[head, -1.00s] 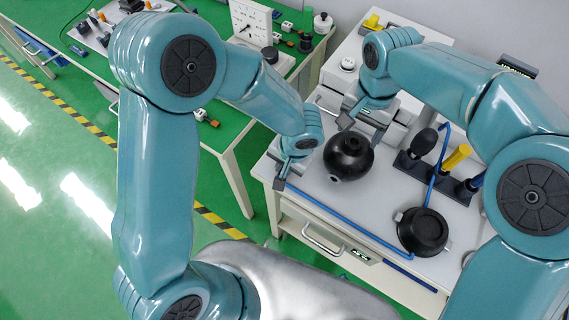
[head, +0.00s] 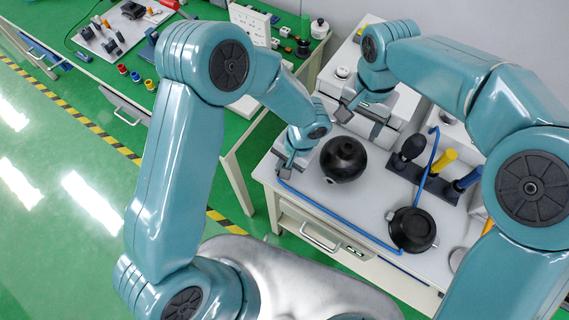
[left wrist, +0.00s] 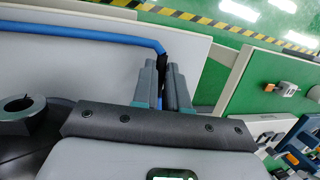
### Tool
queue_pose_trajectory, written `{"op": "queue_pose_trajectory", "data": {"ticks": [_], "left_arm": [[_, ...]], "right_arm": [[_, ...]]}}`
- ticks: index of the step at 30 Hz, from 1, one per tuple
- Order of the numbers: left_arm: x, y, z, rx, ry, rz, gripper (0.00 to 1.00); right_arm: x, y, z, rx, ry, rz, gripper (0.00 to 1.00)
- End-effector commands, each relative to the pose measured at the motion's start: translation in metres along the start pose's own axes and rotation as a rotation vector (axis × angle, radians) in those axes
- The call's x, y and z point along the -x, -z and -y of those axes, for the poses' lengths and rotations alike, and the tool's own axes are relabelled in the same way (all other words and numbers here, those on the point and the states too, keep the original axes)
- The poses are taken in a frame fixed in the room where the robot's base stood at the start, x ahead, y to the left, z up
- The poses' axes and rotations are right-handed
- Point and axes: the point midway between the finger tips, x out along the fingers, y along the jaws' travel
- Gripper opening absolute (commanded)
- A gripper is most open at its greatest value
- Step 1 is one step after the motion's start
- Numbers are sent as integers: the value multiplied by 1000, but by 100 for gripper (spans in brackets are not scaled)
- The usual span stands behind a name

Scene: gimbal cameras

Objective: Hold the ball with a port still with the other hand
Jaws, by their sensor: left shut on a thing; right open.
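The black ball with a port (head: 343,159) sits on the white worktop. In the left wrist view part of the black ball (left wrist: 22,135), with a dark ring-shaped port, shows at the left edge. My left gripper (head: 286,172) is just left of the ball. In the left wrist view its fingers (left wrist: 164,88) are shut on the black end of a blue hose (left wrist: 100,30). The hose (head: 340,216) runs along the worktop's front. My right gripper (head: 355,107) is open and empty, above and behind the ball, apart from it.
A black round pot-like part (head: 413,230) stands at the worktop's front right. A dark rack (head: 425,182) with black, yellow and blue handles stands right of the ball. White equipment (head: 400,108) is behind. A green bench (head: 180,85) with small parts lies to the left.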

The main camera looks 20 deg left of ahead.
Motion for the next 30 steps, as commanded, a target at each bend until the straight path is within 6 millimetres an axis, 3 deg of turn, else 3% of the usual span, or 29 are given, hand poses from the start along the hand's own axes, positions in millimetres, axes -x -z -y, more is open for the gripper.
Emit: {"op": "queue_pose_trajectory", "data": {"ticks": [21,22,24,30], "left_arm": [[-10,2,-2,0,0,-1,0],[-9,2,-2,0,0,-1,23],[-9,2,-2,0,0,-1,43],[-9,2,-2,0,0,-1,43]], "right_arm": [[-13,0,0,0,0,0,71],[-12,0,0,0,0,0,71],[-11,0,0,0,0,0,71],[-11,0,0,0,0,0,71]]}}
